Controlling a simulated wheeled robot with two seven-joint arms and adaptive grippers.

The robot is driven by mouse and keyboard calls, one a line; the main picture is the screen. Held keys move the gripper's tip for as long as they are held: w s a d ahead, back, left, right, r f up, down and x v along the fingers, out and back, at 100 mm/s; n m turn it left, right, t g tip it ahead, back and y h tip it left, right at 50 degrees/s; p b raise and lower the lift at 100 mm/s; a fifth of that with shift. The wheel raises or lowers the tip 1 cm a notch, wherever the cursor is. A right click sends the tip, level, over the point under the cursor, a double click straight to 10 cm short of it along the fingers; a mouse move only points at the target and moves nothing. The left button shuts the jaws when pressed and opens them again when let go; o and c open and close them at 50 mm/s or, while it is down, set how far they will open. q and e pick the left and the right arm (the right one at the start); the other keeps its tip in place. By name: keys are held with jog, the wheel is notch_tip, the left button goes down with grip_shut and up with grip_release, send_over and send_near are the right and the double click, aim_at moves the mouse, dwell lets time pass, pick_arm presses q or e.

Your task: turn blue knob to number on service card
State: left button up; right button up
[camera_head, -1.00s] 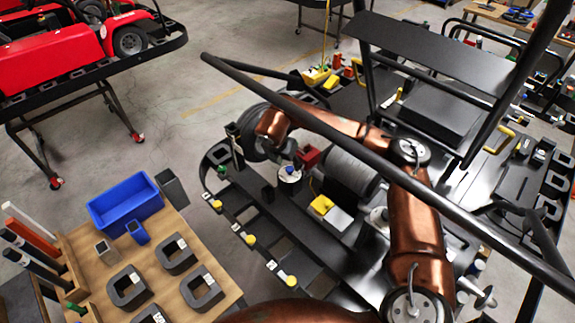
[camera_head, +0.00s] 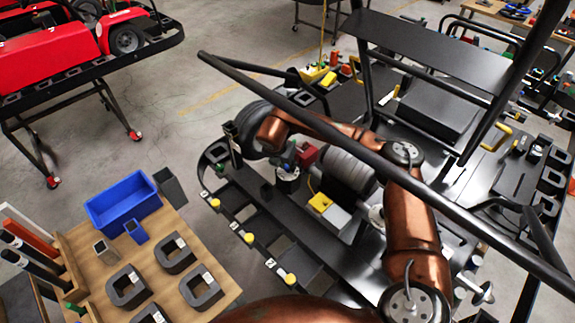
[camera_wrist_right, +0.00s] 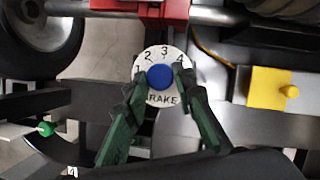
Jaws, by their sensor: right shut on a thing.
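The blue knob (camera_wrist_right: 160,77) sits at the middle of a round white dial (camera_wrist_right: 149,60) in the right wrist view. The dial shows 2, 3 and 4 along its top and letters reading "RAKE" below. My right gripper (camera_wrist_right: 161,78) has a dark green finger on each side of the knob and is shut on it. In the head view, my right gripper (camera_head: 287,165) is over the dial's dark housing, and the knob is mostly hidden. I cannot make out a service card for certain. My left gripper is not in view.
A red block (camera_wrist_right: 142,8) and a metal rod are just above the dial. A yellow block (camera_wrist_right: 272,88) is to its right. A black frame bar (camera_head: 390,172) crosses above my right arm. Yellow knobs with small white number tags line the kart's left edge. A wooden table (camera_head: 190,235) holds a blue bin (camera_head: 124,202).

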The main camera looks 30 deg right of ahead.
grip_shut()
jog(key=shift+d, duration=0.1)
